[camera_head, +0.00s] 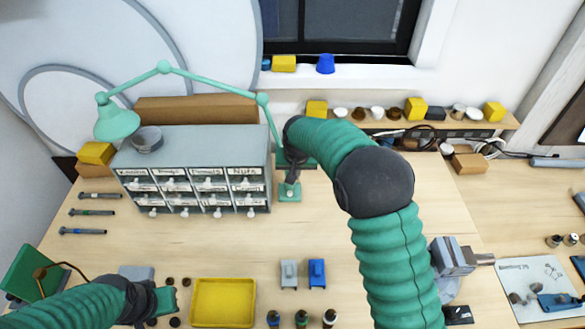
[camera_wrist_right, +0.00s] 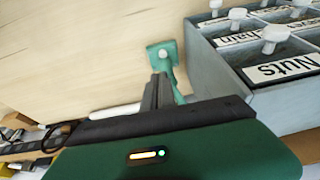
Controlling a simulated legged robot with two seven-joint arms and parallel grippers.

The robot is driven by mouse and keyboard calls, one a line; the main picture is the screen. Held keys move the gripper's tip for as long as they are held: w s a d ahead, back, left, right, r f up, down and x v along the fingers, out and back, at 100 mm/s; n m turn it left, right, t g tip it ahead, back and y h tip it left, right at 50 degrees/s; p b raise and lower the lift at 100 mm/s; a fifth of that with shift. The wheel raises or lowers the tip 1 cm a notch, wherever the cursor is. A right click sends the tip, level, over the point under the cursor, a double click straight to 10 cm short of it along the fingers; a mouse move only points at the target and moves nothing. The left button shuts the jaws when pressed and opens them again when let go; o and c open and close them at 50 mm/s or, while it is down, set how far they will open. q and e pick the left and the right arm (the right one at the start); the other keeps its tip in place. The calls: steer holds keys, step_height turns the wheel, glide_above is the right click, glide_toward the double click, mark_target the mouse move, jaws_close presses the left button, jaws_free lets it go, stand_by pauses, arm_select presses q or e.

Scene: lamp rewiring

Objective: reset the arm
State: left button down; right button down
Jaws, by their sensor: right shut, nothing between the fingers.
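My right arm reaches across the bench, and its gripper (camera_head: 291,176) points down beside the drawer cabinet, close to the green lamp's base (camera_head: 290,192). In the right wrist view this gripper (camera_wrist_right: 158,80) is shut and empty, with the green lamp base (camera_wrist_right: 162,54) just beyond its tips. I cannot tell whether they touch. The green lamp (camera_head: 117,122) has its shade over the cabinet's left end and its jointed arm above the cabinet. My left gripper (camera_head: 166,300) is low at the left, beside the yellow tray; its opening is unclear.
The grey drawer cabinet (camera_head: 190,165) stands left of my right gripper; its Nuts drawer (camera_wrist_right: 285,68) is close in the wrist view. A yellow tray (camera_head: 223,303), screwdrivers (camera_head: 84,231) and a vise (camera_head: 452,256) are on the bench. A shelf (camera_head: 450,126) holds small items.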

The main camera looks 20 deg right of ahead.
steer(key=s+f+n+b, duration=0.1)
steer(key=s+f+b, duration=0.1)
steer(key=s, duration=0.7)
steer(key=s+f+n+b, duration=0.1)
steer(key=s+f+b, duration=0.1)
steer(key=s, duration=0.6)
steer(key=s+f+n+g+b, duration=0.1)
steer(key=s+f+b, duration=0.1)
steer(key=s, duration=0.7)
steer(key=shift+s+d+f+y, duration=0.3)
steer(key=shift+d+f, duration=0.1)
steer(key=shift+f, duration=0.05)
steer(key=shift+s, duration=0.1)
steer(key=shift+s+r, duration=0.1)
steer(key=shift+s, duration=0.05)
